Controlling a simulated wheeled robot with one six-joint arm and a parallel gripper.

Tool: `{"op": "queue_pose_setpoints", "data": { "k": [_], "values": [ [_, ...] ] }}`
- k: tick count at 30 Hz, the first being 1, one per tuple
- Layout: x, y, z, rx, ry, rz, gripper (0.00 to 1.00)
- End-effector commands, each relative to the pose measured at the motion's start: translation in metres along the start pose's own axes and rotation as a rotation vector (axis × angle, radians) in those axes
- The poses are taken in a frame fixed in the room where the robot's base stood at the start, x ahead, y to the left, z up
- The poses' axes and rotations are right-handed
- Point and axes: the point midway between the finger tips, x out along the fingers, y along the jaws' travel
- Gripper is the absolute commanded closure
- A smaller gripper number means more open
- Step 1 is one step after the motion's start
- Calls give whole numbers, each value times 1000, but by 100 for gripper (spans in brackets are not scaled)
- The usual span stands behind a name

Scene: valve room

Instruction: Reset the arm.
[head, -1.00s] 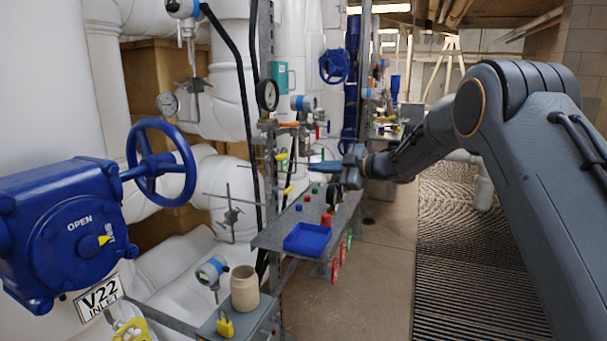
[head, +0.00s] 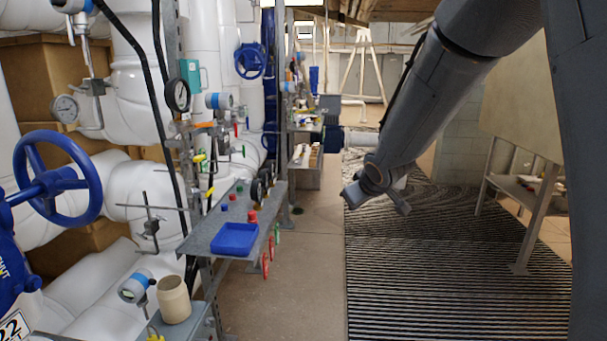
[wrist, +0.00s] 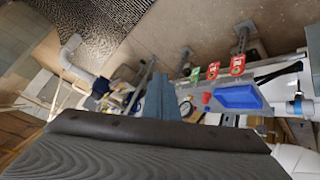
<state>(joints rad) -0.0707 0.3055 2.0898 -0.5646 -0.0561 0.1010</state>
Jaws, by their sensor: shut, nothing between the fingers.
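My arm comes in from the top right of the head view and slants down to the left. My gripper (head: 398,204) is at its lower end, over the dark ribbed mat and to the right of the metal bench, apart from everything. In the wrist view the blue-grey fingers (wrist: 156,98) show together in the middle, with nothing between them.
A metal bench (head: 207,238) on the left bears a blue tray (head: 234,239) and small parts. Blue handwheels (head: 57,186) and white pipes line the left wall. A table (head: 530,195) stands at the right.

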Motion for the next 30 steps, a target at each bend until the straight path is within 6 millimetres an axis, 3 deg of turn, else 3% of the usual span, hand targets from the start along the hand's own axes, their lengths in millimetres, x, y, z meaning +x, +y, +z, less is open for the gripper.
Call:
{"op": "queue_pose_setpoints", "data": {
  "k": [3, 9, 12, 15, 21, 30],
  "values": [
    [-38, -8, 74, 122, -187, 5, 100],
    [-109, -46, 185, 318, -482, -30, 100],
    [-145, -72, 227, 400, -606, -62, 100],
    [-173, -94, 257, 462, -700, -92, 100],
    [-201, -117, 282, 523, -789, -128, 100],
    [-202, -119, 283, 527, -794, -130, 100]
  ]
}}
